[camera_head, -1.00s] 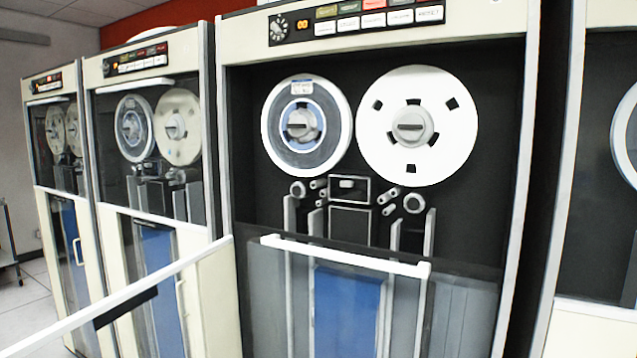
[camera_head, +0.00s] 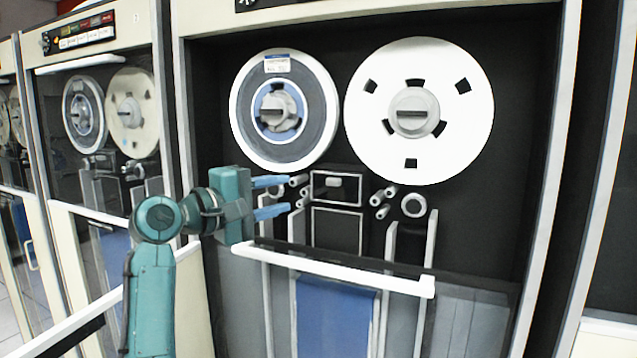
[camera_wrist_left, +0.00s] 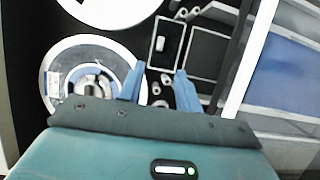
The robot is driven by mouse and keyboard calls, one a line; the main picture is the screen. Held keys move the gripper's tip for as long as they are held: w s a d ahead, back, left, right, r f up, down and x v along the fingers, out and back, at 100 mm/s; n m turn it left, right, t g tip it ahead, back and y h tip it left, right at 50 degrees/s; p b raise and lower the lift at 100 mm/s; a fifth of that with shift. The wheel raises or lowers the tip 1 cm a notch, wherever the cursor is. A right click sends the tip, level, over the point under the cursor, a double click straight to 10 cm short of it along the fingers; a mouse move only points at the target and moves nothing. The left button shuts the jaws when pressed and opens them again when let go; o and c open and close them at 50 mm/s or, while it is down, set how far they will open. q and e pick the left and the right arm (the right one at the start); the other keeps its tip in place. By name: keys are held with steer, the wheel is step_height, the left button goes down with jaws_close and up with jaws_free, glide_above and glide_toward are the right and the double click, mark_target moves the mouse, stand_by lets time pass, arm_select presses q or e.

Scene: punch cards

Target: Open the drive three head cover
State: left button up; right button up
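The drive in front of me has a small black head cover (camera_head: 336,187) with a light rim and a small pale knob, below and between the two reels. It also shows in the left wrist view (camera_wrist_left: 163,57), beyond my fingers. My left gripper (camera_head: 288,197) is open, its two blue fingers apart and pointing right toward the cover, with a gap left between them and it. The fingers also show in the left wrist view (camera_wrist_left: 157,82), with nothing held between them. My right gripper is not in view.
A blue-and-clear reel (camera_head: 284,148) and a white reel (camera_head: 419,150) sit above. A white handle bar (camera_head: 340,270) crosses below on the lowered glass. Small rollers (camera_head: 380,204) flank the cover. A neighbouring drive (camera_head: 98,130) stands at left.

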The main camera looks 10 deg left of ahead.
mark_target(330, 183)
arm_select(q)
steer(key=p+x, duration=0.2)
steer(key=x, duration=0.8)
steer(key=shift+w+d+r+p, duration=0.1)
steer(key=shift+w+d+p, duration=0.15)
steer(key=shift+p, duration=0.1)
steer(key=shift+w+d, duration=0.25)
steer(key=shift+w, duration=0.1)
steer(key=shift+c, duration=0.5)
jaws_close()
